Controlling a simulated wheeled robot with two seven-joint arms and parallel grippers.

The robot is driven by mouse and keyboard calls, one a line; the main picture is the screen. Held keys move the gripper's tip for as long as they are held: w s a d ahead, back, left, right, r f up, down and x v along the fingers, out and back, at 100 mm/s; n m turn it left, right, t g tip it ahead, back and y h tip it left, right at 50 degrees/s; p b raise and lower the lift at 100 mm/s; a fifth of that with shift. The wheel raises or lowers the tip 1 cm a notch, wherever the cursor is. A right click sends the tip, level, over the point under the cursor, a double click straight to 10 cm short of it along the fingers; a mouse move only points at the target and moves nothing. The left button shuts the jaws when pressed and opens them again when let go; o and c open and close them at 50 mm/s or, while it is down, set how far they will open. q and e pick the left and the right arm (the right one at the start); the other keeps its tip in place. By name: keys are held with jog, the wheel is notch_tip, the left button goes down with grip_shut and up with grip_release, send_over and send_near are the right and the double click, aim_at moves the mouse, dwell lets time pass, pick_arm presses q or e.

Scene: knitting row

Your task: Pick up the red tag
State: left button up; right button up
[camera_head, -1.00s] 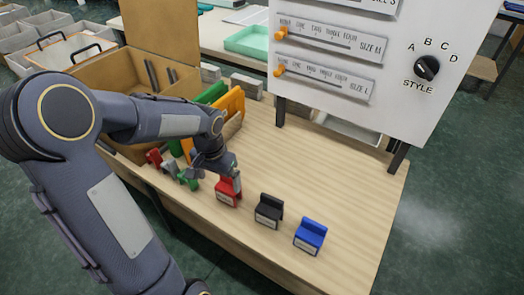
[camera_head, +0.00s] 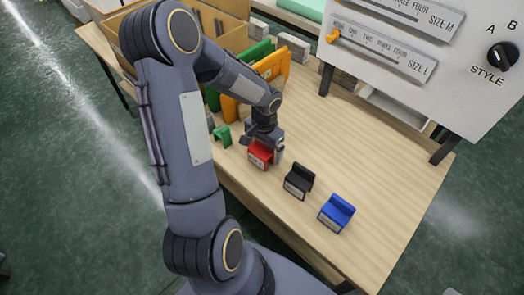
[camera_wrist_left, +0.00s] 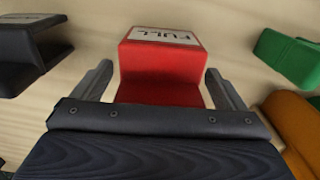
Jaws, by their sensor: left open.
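The red tag (camera_head: 261,153) stands on the wooden table near its front edge, in a row with a black tag (camera_head: 298,181) and a blue tag (camera_head: 336,213). My left gripper (camera_head: 262,147) is right over the red tag and partly covers its top. In the left wrist view the red tag (camera_wrist_left: 165,72), with a "FULL" label, sits between the two spread fingers (camera_wrist_left: 165,88). Gaps show between the tag's upper part and the fingers. The black tag (camera_wrist_left: 28,50) is at the left there. My right gripper is not in view.
A green tag (camera_head: 221,137) is left of the red one. Orange (camera_head: 243,106) and green boards stand behind the gripper, beside an open cardboard box (camera_head: 226,32). A white panel (camera_head: 440,75) with sliders stands at the back right. The table's right middle is clear.

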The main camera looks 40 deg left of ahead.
pick_arm(q)
jog(key=c, duration=1)
jog(key=shift+r, duration=0.15)
jog(key=shift+c, duration=0.2)
